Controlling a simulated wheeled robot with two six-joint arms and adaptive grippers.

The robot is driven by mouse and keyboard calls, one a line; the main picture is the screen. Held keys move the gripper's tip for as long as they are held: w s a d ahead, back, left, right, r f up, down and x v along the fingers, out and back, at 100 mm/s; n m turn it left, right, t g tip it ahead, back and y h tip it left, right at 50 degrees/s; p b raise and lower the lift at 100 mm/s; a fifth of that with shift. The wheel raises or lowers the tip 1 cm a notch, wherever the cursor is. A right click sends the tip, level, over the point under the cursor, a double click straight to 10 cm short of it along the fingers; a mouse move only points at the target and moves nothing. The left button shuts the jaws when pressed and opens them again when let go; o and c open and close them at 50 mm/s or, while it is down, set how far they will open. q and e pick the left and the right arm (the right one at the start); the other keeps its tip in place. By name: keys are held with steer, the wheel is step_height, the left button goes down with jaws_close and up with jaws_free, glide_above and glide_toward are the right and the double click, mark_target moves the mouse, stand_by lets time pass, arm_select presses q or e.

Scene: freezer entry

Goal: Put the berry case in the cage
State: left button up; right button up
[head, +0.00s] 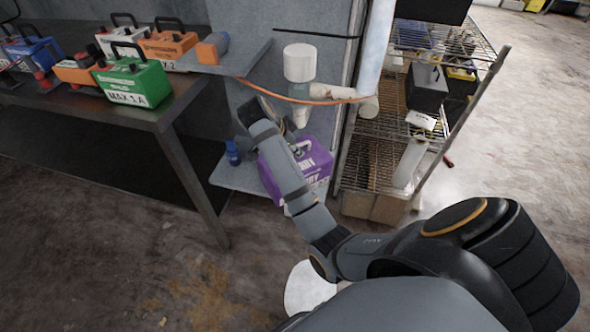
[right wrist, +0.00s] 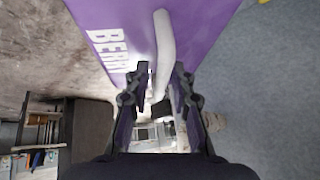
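The berry case (head: 312,166) is purple with white lettering and stands low on a grey ledge, partly hidden behind my right forearm. In the right wrist view it (right wrist: 195,25) fills the top, with "BERR" readable. Its pale handle (right wrist: 165,45) runs down between the two fingers of my right gripper (right wrist: 160,82). The fingers are apart on either side of the handle, with a gap visible at least on the left. In the head view the right gripper's fingertips are not clear. My left gripper is not in view. I cannot identify the cage for certain.
A wire shelf rack (head: 385,126) with boxes stands right of the grey panel. A dark table (head: 178,118) at left holds several cases, including a green one (head: 133,84). A blue bottle (head: 232,152) stands beside the berry case. An orange hose (head: 300,100) hangs above it.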

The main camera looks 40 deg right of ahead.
steer(key=shift+d, duration=0.1)
steer(key=shift+c, duration=0.4)
jaws_close()
steer(key=shift+w+r, duration=0.1)
steer(key=shift+w, duration=0.1)
steer(key=shift+d, duration=0.1)
steer(key=shift+r, duration=0.2)
